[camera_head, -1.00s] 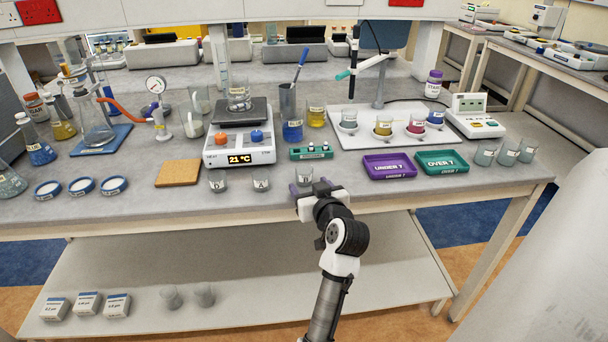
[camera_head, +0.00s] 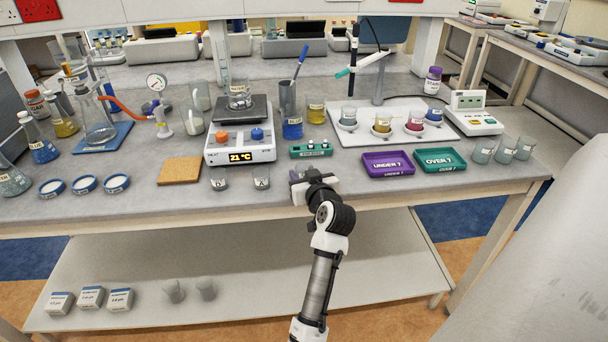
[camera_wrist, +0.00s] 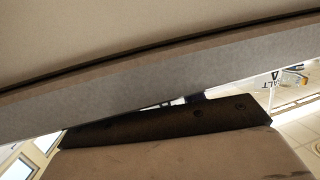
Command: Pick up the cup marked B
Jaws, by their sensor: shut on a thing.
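My gripper (camera_head: 300,177) is at the front edge of the bench, right of two small clear cups. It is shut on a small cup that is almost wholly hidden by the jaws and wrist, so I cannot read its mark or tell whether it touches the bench. The left cup (camera_head: 219,179) and the middle cup (camera_head: 261,178) stand upright on the bench, each with a pale label; the middle one seems to read A. The wrist view shows only large, close beige and grey surfaces and a dark strip (camera_wrist: 170,128); no cup can be made out there.
A green block (camera_head: 311,149) lies just behind my gripper. The hotplate (camera_head: 239,146) stands behind the cups. A purple tray (camera_head: 388,165) and a green tray (camera_head: 440,160) lie to the right, with several beakers (camera_head: 504,150) beyond. A cork mat (camera_head: 180,170) lies at left.

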